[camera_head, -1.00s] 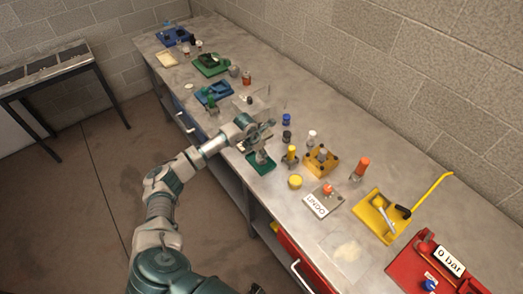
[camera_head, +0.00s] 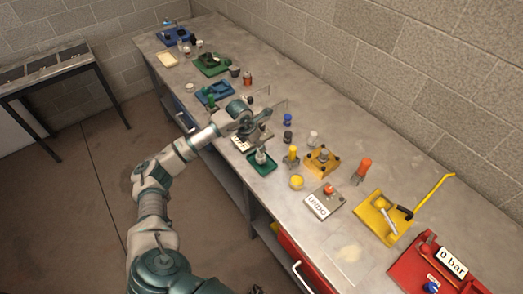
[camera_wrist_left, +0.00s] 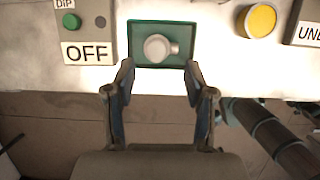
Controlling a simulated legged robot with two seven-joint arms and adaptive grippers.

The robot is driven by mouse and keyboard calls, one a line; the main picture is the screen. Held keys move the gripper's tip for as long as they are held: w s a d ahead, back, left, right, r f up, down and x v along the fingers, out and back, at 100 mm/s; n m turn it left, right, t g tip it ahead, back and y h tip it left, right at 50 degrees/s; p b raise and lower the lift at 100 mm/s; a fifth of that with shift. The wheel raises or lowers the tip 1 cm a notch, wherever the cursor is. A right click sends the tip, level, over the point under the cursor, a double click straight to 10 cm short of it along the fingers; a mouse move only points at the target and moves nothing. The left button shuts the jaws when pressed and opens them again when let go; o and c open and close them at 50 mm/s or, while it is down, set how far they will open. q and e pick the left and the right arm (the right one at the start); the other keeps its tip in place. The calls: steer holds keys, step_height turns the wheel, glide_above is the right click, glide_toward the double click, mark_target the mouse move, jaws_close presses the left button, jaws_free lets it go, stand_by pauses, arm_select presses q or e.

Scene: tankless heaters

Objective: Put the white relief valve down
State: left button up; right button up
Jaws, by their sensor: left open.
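The white relief valve (camera_head: 261,156) stands in a small green tray (camera_head: 266,169) near the front edge of the bench. In the left wrist view the valve (camera_wrist_left: 158,48) appears from above, inside the green tray (camera_wrist_left: 186,32). My left gripper (camera_wrist_left: 160,75) is open, with its fingers apart on either side below the valve and nothing between them. In the head view my left gripper (camera_head: 246,124) is behind and slightly left of the valve, apart from it. My right gripper does not show.
An OFF sign (camera_wrist_left: 87,53) with a green button (camera_wrist_left: 71,21) lies left of the tray. A yellow button (camera_head: 297,182) and an UNDO box (camera_head: 318,205) stand to the right. Several small bottles and fixtures crowd the bench behind.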

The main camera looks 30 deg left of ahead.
arm_select(q)
steer(key=v, duration=0.5)
steer(key=shift+d, duration=0.15)
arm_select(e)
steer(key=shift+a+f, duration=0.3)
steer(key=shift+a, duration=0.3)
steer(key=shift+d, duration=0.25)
